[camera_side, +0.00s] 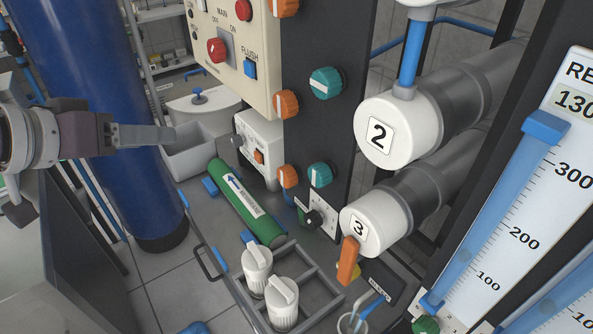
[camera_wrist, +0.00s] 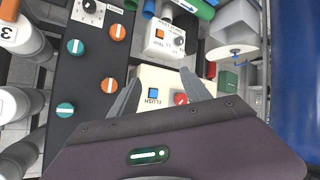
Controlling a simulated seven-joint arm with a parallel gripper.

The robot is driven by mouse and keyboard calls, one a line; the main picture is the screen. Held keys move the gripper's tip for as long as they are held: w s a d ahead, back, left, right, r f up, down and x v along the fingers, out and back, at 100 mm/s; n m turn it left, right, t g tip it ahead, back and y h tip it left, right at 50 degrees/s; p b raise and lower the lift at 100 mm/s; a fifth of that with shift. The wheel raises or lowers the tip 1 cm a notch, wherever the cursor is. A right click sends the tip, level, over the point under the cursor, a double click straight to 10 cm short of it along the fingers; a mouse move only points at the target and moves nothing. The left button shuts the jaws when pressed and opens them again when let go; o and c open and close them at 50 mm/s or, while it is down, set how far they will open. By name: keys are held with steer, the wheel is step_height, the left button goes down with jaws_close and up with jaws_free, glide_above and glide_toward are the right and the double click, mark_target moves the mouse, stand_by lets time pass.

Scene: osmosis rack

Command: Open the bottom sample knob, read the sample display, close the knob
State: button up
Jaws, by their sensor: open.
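My gripper (camera_side: 150,135) is at the left of the side view, in front of the blue tank and apart from the panel; its fingers are spread and empty. In the wrist view my gripper (camera_wrist: 160,76) has the control box behind its fingertips. The dark panel (camera_side: 303,140) carries teal and orange knobs. The lowest teal knob (camera_side: 320,175) sits beside the lowest orange knob (camera_side: 288,176); the wrist view shows this teal knob (camera_wrist: 75,46) and orange knob (camera_wrist: 118,31). I cannot tell which is the sample knob. No readable sample display shows.
A black knob on a white plate (camera_side: 313,218) is below. White housings 2 (camera_side: 380,135) and 3 (camera_side: 375,222) stand right of the panel. The control box (camera_side: 235,40), white meter box (camera_side: 262,140) and green cylinder (camera_side: 245,205) lie between gripper and panel. The blue tank (camera_side: 95,110) is left.

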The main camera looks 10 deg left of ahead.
steer(key=w+d+f+t+h, duration=0.1)
steer(key=w+d+f+h, duration=0.15)
steer(key=d, duration=0.35)
steer(key=w+d+f+h, duration=0.1)
steer(key=d+f+h, duration=0.15)
steer(key=d, duration=0.35)
steer(key=n+t+h, duration=0.1)
steer(key=n+h, duration=0.1)
steer(key=h, duration=0.2)
glide_toward(314, 177)
steer(key=x, duration=0.9)
jaws_close()
